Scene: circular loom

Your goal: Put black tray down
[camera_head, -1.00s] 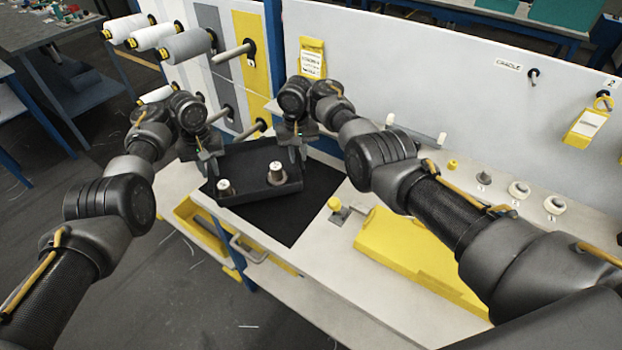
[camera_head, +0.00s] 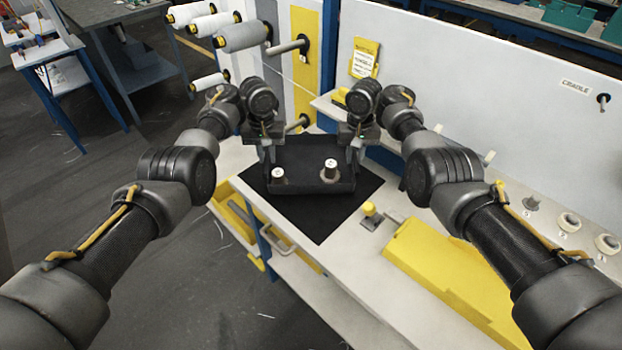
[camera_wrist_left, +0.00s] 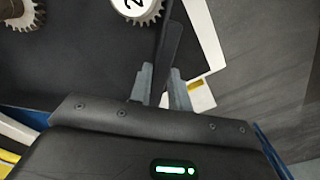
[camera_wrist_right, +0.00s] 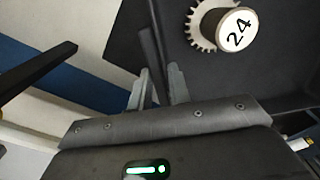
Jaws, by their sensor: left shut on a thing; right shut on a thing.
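The black tray (camera_head: 306,150) is over the black mat (camera_head: 335,220) on the worktop in the head view, near the mat's back part. Whether its base touches the mat cannot be told. It holds two light-topped spools with toothed bases, the left one (camera_head: 278,175) and the right one (camera_head: 330,170). My left gripper (camera_head: 268,160) is shut on the tray's left wall, which shows between the fingers in the left wrist view (camera_wrist_left: 168,82). My right gripper (camera_head: 355,150) is shut on the right wall, also seen in the right wrist view (camera_wrist_right: 160,82). The right spool's top reads 24 (camera_wrist_right: 238,32).
A yellow-knobbed fixture (camera_head: 370,212) and a yellow case (camera_head: 450,270) lie right of the mat. A white panel (camera_head: 470,90) stands behind the worktop. A drawer handle (camera_head: 280,243) is at the front edge.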

